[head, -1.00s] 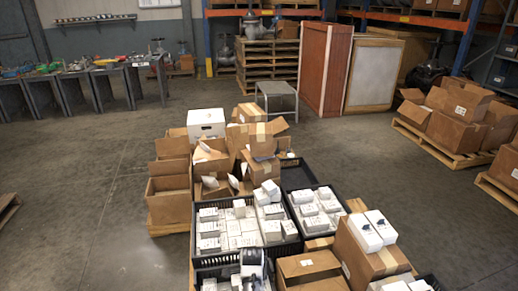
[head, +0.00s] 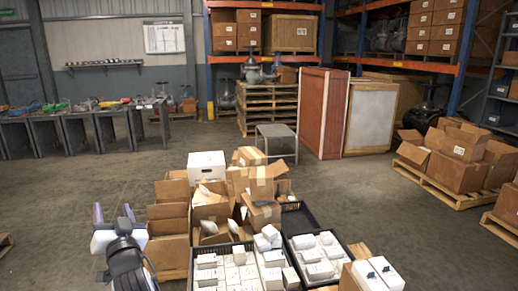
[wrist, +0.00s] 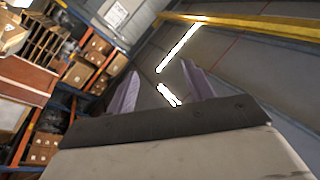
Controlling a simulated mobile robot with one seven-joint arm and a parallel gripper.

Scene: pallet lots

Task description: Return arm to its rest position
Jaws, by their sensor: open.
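My gripper (head: 113,213) shows at the lower left of the head view, raised in front of the floor and left of the cardboard boxes. Its two purple-grey fingers stand apart with nothing between them. In the wrist view the open fingers (wrist: 160,90) point toward the upper wall and the ceiling lights, and the space between them is empty. Part of my arm (head: 130,262) runs down to the lower edge of the head view.
Open cardboard boxes (head: 170,222) and black crates (head: 298,219) with white cartons stand on pallets just right of my gripper. A grey stool (head: 276,140) is behind them. Dark tables (head: 70,130) line the left wall.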

